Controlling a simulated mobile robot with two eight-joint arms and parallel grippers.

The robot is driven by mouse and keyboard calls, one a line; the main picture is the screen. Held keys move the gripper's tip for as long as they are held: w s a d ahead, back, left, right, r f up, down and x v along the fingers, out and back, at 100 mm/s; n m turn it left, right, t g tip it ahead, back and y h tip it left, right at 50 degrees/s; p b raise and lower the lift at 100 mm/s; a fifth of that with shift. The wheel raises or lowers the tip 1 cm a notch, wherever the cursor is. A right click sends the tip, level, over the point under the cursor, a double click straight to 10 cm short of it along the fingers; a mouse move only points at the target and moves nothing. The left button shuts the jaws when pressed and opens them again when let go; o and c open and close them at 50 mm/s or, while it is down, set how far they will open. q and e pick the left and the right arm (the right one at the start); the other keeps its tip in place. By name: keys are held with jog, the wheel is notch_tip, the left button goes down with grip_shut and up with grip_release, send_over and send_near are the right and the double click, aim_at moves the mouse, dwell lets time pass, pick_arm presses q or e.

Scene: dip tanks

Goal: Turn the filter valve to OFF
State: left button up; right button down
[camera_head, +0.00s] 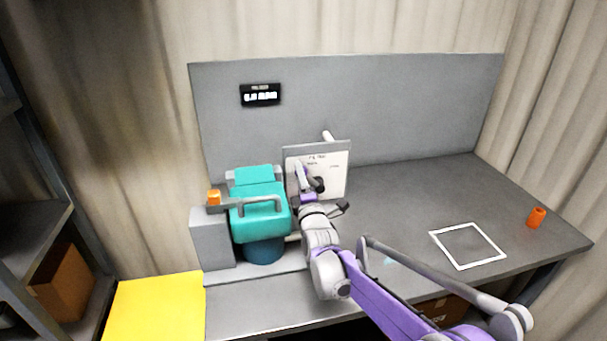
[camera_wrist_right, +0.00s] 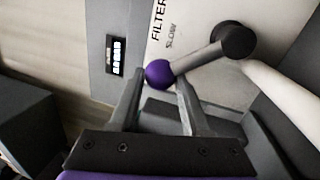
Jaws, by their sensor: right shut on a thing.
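In the right wrist view the valve has a dark round hub (camera_wrist_right: 234,40), a short grey lever (camera_wrist_right: 196,60) and a purple ball knob (camera_wrist_right: 158,73) at the lever's end. The panel reads FILTER, with SLOW beside the lever; no OFF mark is legible. My right gripper (camera_wrist_right: 161,79) is shut on the purple knob, one finger on each side. In the head view my right gripper (camera_head: 308,195) hides part of the panel's lower half. My left gripper is out of view.
A teal machine (camera_head: 260,218) with a grey handle stands just left of the panel, close to my arm. A small display (camera_head: 261,95) hangs above. A white square outline (camera_head: 437,236) and an orange cylinder (camera_head: 537,217) are at right. The bench's right side is mostly clear.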

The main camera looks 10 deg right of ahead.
jog(key=shift+f+n, duration=0.2)
jog(key=shift+n, duration=0.3)
jog(key=shift+c, duration=1.9)
grip_release()
jog(key=shift+d, duration=0.1)
jog(key=s+f, duration=0.2)
jog(key=s, duration=0.8)
jog(key=shift+s, duration=0.3)
jog(key=shift+f, duration=0.1)
